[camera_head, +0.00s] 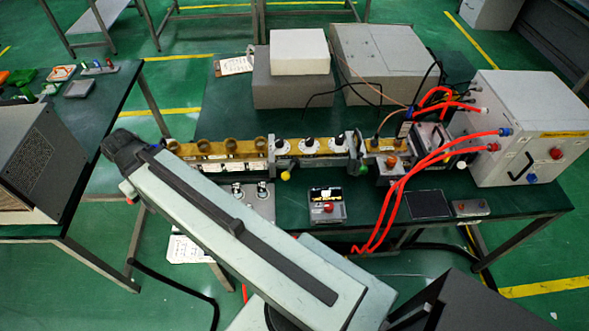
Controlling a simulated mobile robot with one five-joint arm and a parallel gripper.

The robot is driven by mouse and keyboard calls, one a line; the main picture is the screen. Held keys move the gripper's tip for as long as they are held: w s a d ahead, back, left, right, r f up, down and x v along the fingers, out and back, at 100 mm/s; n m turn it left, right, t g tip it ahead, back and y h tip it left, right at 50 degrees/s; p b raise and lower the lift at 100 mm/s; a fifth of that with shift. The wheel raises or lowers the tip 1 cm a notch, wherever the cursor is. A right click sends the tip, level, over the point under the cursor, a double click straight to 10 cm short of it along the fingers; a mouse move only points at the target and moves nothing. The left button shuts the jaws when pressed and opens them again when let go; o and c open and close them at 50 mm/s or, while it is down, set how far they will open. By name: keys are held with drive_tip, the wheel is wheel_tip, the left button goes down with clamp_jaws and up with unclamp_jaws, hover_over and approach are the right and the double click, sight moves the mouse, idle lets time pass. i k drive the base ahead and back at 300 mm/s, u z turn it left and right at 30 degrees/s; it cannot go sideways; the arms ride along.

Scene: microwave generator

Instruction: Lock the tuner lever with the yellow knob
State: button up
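The yellow knob (286,176) is a small ball at the lower front of the brass tuner section (308,147), in the middle of the bench. Its lever is short and mostly too small to make out, so I cannot tell its exact angle. A green knob (363,169) sits to the right on the same waveguide line. My arm crosses the picture from the lower right to the upper left, ending in a dark joint left of the waveguide. My gripper's fingers are not visible. The arm hides part of the bench's front left.
A white generator box (530,127) with red hoses (397,203) stands at the right. A small box with a red button (327,207) lies in front of the tuner. Grey boxes (291,91) stand behind. A side table (117,104) is at the left.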

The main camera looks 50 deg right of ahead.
sight(285, 175)
drive_tip(key=k, duration=1.05)
drive_tip(key=z, duration=0.4)
drive_tip(key=i, duration=0.95)
drive_tip(key=z, duration=0.6)
drive_tip(key=i, duration=0.4)
drive_tip(key=z, duration=0.05)
drive_tip(key=k, duration=0.7)
drive_tip(key=z, duration=0.25)
drive_tip(key=i, duration=0.7)
drive_tip(key=u, duration=0.55)
drive_tip(key=k, duration=0.45)
drive_tip(key=u, duration=0.05)
